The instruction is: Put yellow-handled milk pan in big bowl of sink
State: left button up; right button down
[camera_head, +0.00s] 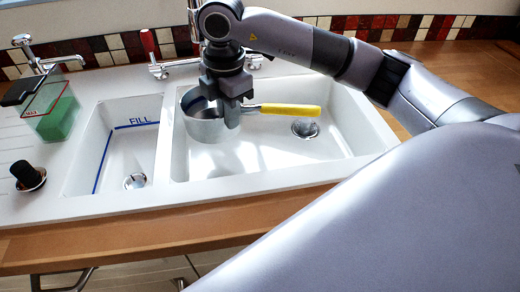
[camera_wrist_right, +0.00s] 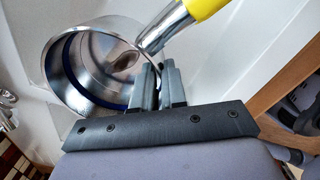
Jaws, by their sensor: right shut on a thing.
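The milk pan (camera_head: 207,126) is a round steel pan with a yellow handle (camera_head: 291,110). It is in or just above the big bowl of the sink (camera_head: 345,115), toward that bowl's left side. I cannot tell whether its base touches the bowl floor. My left gripper is not in view.
The small bowl (camera_head: 115,150) on the left has a blue line and the word FILL. A green-filled container (camera_head: 55,112) and a black knob (camera_head: 27,175) stand left of it. Taps (camera_head: 155,60) rise behind the sink. A drain (camera_head: 305,129) shows in the big bowl.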

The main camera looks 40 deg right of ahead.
jog(key=shift+a, duration=0.15)
notch_tip(320, 180, down, 10)
jog(key=shift+r+p, duration=0.1)
jog(key=shift+p, duration=0.3)
jog(key=c, duration=1.2)
grip_release()
jog(key=shift+f, duration=0.25)
jog(key=r, duration=1.2)
jog(key=shift+s+r+b, duration=0.2)
jog(key=shift+s+b, duration=0.05)
jog(key=shift+b, duration=0.05)
